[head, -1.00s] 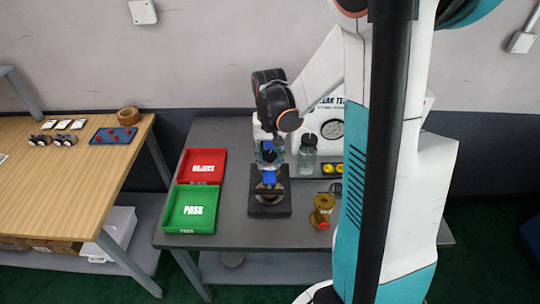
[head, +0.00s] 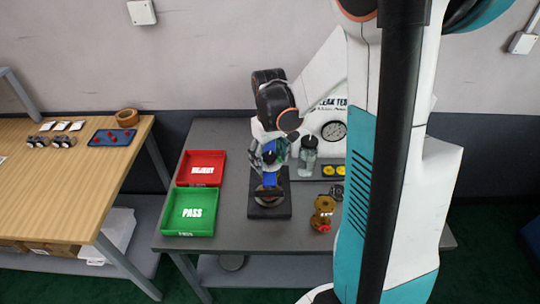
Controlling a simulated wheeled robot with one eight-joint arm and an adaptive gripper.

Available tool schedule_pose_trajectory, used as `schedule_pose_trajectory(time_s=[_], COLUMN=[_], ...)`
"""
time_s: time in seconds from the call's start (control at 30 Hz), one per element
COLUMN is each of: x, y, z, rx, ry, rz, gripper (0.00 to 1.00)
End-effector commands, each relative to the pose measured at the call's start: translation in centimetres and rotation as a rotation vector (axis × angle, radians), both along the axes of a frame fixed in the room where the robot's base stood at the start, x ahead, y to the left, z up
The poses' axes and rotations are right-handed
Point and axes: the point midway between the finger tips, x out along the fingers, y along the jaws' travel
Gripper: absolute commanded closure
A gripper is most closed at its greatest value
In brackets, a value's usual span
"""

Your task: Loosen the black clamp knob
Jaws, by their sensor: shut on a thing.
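My gripper (head: 270,160) points down over the dark clamp stand (head: 268,209) in the middle of the grey table. It is shut at the top of the stand, next to the blue part (head: 271,180). The black clamp knob cannot be made out clearly; the fingers and wrist cover that area. A round brownish piece (head: 268,194) shows low in the stand, below the blue part.
A red REJECT tray (head: 222,171) and a green PASS tray (head: 211,212) lie left of the stand. To the right are a brass valve (head: 322,215), a glass bottle (head: 308,155) and a dark tray with yellow pieces (head: 341,170). A gauge panel (head: 333,131) stands behind.

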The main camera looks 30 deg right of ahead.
Motion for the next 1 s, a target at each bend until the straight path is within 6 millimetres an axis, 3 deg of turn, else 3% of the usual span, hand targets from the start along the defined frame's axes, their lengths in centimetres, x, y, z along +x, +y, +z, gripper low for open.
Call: schedule_pose_trajectory(time_s=[0.17, 1.0], x=[-0.09, -0.06], y=[0.08, 0.05], z=[-0.02, -0.05], rx=[0.002, 0.001], ry=[0.002, 0.001], rz=[-0.110, -1.143], gripper=[0.48, 0.48])
